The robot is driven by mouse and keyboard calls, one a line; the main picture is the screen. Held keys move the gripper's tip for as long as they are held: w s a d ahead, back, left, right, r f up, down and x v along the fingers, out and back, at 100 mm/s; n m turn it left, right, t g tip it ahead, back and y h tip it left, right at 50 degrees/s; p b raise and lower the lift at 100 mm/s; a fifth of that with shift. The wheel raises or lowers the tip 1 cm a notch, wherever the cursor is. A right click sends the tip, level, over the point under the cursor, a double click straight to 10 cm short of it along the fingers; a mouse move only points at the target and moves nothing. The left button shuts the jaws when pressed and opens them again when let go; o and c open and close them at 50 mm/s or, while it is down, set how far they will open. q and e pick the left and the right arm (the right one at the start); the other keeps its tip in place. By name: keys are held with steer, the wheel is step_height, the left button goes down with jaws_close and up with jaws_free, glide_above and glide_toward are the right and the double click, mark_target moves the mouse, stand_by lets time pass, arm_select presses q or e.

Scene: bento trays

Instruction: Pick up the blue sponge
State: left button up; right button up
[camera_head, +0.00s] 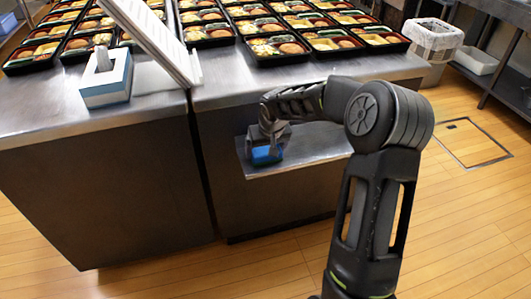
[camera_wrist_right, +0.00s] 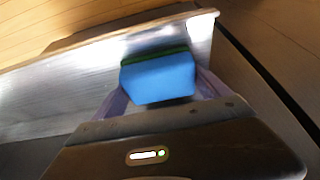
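The blue sponge (camera_head: 265,156) shows at the left part of a low metal shelf. In the right wrist view the sponge (camera_wrist_right: 158,78) has a blue face toward the camera and a dark green far edge. My right gripper (camera_head: 268,143) reaches down to it from above. In the right wrist view its two fingers (camera_wrist_right: 160,88) lie against opposite sides of the sponge, with no clear gap. Whether the sponge touches the shelf cannot be told. My left gripper is not in view.
The low shelf (camera_head: 310,154) juts out from a steel counter (camera_head: 330,76). Several bento trays (camera_head: 278,52) fill the counter's back. A blue and white tissue box (camera_head: 106,82) stands at the left. A lined bin (camera_head: 433,40) stands back right. Wooden floor lies in front.

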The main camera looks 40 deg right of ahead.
mark_target(265, 148)
steer(key=c, duration=0.7)
step_height(265, 148, up, 10)
steer(key=shift+r+p, duration=0.1)
steer(key=shift+p, duration=0.7)
